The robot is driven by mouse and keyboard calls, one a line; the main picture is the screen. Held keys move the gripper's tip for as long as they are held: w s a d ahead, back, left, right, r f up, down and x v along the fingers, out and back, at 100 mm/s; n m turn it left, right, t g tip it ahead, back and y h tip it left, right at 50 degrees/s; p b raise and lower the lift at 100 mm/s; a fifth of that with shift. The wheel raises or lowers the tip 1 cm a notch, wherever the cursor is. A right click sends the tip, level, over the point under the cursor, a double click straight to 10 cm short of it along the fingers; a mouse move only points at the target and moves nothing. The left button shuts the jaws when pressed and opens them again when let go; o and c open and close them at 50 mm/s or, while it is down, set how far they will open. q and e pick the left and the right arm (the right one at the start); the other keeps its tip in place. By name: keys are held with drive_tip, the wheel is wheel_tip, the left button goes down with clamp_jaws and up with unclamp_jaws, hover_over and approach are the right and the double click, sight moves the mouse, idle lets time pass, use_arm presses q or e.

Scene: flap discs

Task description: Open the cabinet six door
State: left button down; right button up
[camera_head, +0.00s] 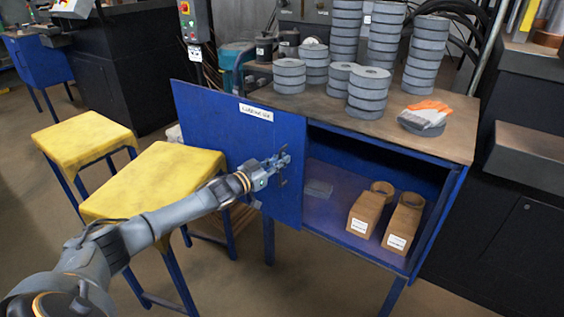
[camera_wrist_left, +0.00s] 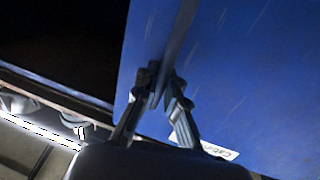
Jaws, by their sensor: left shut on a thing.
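The blue cabinet door (camera_head: 222,135) with a white label (camera_head: 256,112) stands swung open to the left of the cabinet (camera_head: 455,185). The label also shows in the left wrist view (camera_wrist_left: 219,151), partly hidden by a finger. My right gripper is not in view.
Inside the cabinet are two brown boxes (camera_head: 368,212) and a grey flat item (camera_head: 318,188). Two yellow stools (camera_head: 160,172) stand left, close to the door and my arm.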

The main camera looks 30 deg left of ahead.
use_arm(q)
drive_tip(key=shift+f, duration=0.3)
drive_tip(key=c, duration=1.5)
unclamp_jaws()
drive_tip(key=shift+s+r, duration=0.1)
drive_tip(key=shift+o, duration=0.4)
drive_tip(key=shift+r, duration=0.1)
drive_tip(key=v, duration=1.2)
drive_tip(key=shift+a, duration=0.1)
